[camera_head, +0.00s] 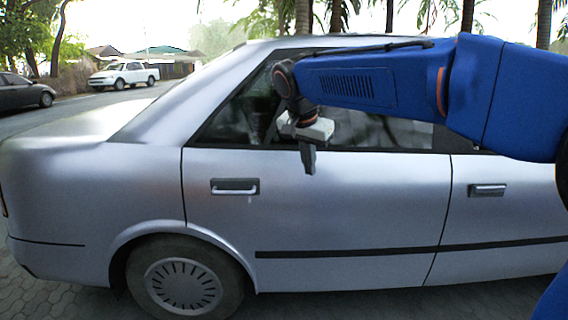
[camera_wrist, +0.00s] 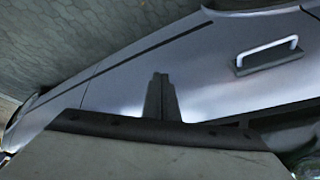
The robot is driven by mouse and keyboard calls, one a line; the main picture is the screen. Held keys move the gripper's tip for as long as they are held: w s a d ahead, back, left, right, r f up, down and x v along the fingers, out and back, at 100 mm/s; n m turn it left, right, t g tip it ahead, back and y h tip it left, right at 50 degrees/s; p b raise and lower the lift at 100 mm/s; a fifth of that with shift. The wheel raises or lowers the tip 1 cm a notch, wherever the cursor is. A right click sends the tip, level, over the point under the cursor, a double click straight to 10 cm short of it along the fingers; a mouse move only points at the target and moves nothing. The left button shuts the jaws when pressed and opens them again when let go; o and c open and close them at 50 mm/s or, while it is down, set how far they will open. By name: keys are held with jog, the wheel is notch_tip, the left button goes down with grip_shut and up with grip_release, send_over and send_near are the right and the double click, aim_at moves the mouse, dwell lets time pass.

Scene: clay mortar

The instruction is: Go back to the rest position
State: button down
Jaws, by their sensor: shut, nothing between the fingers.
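My gripper (camera_head: 308,158) hangs at the end of my blue arm, in front of the rear side window of a silver car (camera_head: 350,200). It points down, and its fingers are together with nothing between them. In the wrist view my gripper (camera_wrist: 161,80) shows as a dark narrow shape at the lower middle, over the car's side (camera_wrist: 120,90). The car's rear door handle (camera_head: 235,187) is to the left of and below my gripper, apart from it. That handle also shows in the wrist view (camera_wrist: 268,55) at the upper right.
The front door handle (camera_head: 487,190) is at the right, below my arm. The car's rear wheel (camera_head: 184,286) is at the lower left. A white pickup (camera_head: 124,75) and a dark car (camera_head: 24,91) stand far back at the left. Paving (camera_head: 60,297) shows at the lower left.

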jog(key=s+d+f+n+y, duration=0.15)
jog(key=s+d+f, duration=0.25)
jog(key=s+d, duration=0.4)
jog(key=s+d+f+n+h, duration=0.1)
jog(key=s+d+f+n, duration=0.15)
jog(key=s+d, duration=0.6)
jog(key=s+d+f+n, duration=0.1)
jog(key=s+d+f, duration=0.1)
jog(key=s+f, duration=0.5)
jog(key=s+d+f+n+y, duration=0.1)
jog(key=s+d+f, duration=0.2)
jog(key=s+f, duration=0.4)
jog(key=s, duration=0.3)
jog(key=shift+d+f+n, duration=0.2)
jog(key=shift+d+n, duration=0.1)
jog(key=shift+n, duration=0.1)
